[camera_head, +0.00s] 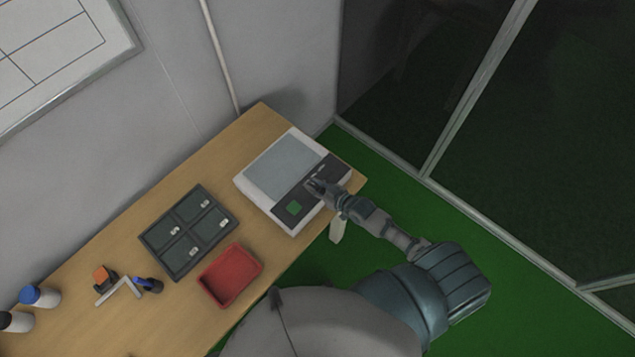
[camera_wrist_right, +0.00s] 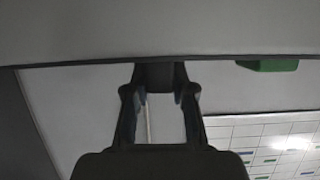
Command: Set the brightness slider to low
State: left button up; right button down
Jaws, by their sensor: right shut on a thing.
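A white device (camera_head: 243,184) with a large pale screen (camera_head: 283,166) sits at the right end of the wooden table. Its dark control panel (camera_head: 325,170) faces the front and bears a green square button (camera_head: 294,207). My right gripper (camera_head: 317,186) reaches in from the lower right, down at the panel beside that button. It is shut on the brightness slider, whose knob is mostly hidden under the fingers. In the right wrist view, my fingers (camera_wrist_right: 160,84) close around a dark block at the panel's edge. The slider's exact setting cannot be read. My left gripper is not in view.
A dark compartment tray (camera_head: 149,240) with small white pieces and a red tray (camera_head: 205,292) stand left of the device. An L-shaped metal piece (camera_head: 120,287), an orange-topped item (camera_head: 103,274) and bottles (camera_head: 41,296) are farther left. A wall runs behind the table.

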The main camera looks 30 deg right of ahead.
jog(key=c, duration=1.2)
grip_release()
jog(key=shift+s+a+f, duration=0.1)
jog(key=shift+a, duration=0.05)
jog(key=shift+o, duration=1.2)
jog(key=shift+a, duration=0.1)
jog(key=v, duration=1.2)
